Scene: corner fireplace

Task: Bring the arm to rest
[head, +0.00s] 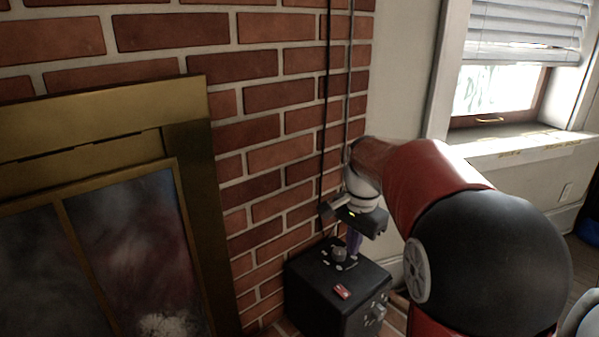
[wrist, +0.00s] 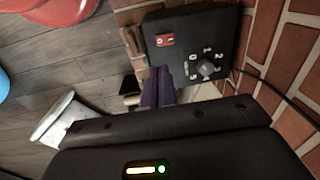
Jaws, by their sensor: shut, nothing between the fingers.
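My arm, red and black, reaches across the right of the head view. My gripper (head: 354,247) points down over a black box, its purple fingers together with nothing between them. In the wrist view the shut gripper (wrist: 159,78) shows beside the box. The black box (head: 315,292) stands on the floor by the brick wall; it also shows in the wrist view (wrist: 225,30). It carries a knob (wrist: 206,69) with number marks and a red switch (wrist: 164,40). The fingertips are close to the box; I cannot tell whether they touch it.
A brick wall (head: 252,63) and a brass-framed fireplace (head: 105,112) fill the left. Dark cords (head: 325,110) run down the bricks. A window (head: 500,88) with a sill is at the upper right. The wrist view shows wooden floor (wrist: 55,65) and a red object (wrist: 55,8).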

